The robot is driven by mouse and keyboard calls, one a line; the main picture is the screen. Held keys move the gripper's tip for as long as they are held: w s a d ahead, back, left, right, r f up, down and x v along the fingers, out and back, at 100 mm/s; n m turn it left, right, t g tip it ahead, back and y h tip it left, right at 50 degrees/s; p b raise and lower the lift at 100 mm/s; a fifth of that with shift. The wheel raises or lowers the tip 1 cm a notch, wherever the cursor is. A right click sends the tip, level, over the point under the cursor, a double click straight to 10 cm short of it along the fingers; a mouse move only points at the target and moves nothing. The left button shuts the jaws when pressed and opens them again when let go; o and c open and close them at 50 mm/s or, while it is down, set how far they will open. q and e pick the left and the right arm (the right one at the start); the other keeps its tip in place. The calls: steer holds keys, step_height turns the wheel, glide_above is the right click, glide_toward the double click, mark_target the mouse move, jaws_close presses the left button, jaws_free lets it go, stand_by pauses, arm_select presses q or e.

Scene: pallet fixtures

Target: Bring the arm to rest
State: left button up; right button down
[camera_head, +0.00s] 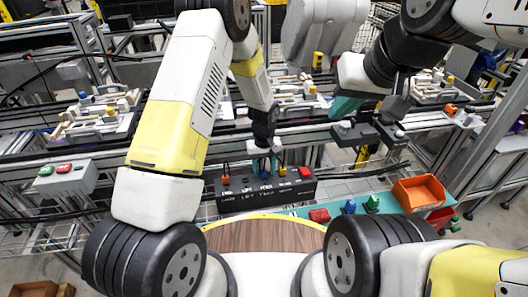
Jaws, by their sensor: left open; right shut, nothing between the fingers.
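My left gripper (265,160) points down from the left arm, just above the back edge of a black box (240,203) with white lettering and small coloured parts on top. Its fingers are small here and seem empty; whether they touch a part on the box I cannot tell. My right gripper (345,106) is raised at the right of centre, with teal fingers closed together and nothing between them. It is clear of the box and the table. Dark wrist parts hide some of the area around it.
A grey button box (67,178) with green and red buttons stands at left. An orange bin (419,193) is at right, with red (319,215), blue (348,207) and green (372,203) parts on the teal surface. Pallet fixtures (97,117) line the conveyor behind.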

arm_select(q)
step_height(320, 180, up, 8)
steer(key=shift+f, duration=0.1)
steer(key=s+a+r+t+h, duration=0.1)
steer(key=s+a+r, duration=0.15)
steer(key=r, duration=0.45)
steer(key=s+a+r+m+t, duration=0.1)
steer(key=s+a+r, duration=0.15)
steer(key=r, duration=0.55)
steer(key=s+a+r+t+h, duration=0.1)
steer(key=s+a+r, duration=0.1)
steer(key=a+r, duration=0.35)
steer(key=s+a+r+m+t, duration=0.1)
steer(key=s+a+r, duration=0.1)
steer(key=s+r, duration=0.3)
steer(key=s+a+r+t, duration=0.1)
steer(key=s+r, duration=0.4)
steer(key=s, duration=0.5)
steer(key=shift+s+a+r+m+t, duration=0.15)
steer(key=shift+a+r+m+t, duration=0.25)
steer(key=shift+t, duration=0.2)
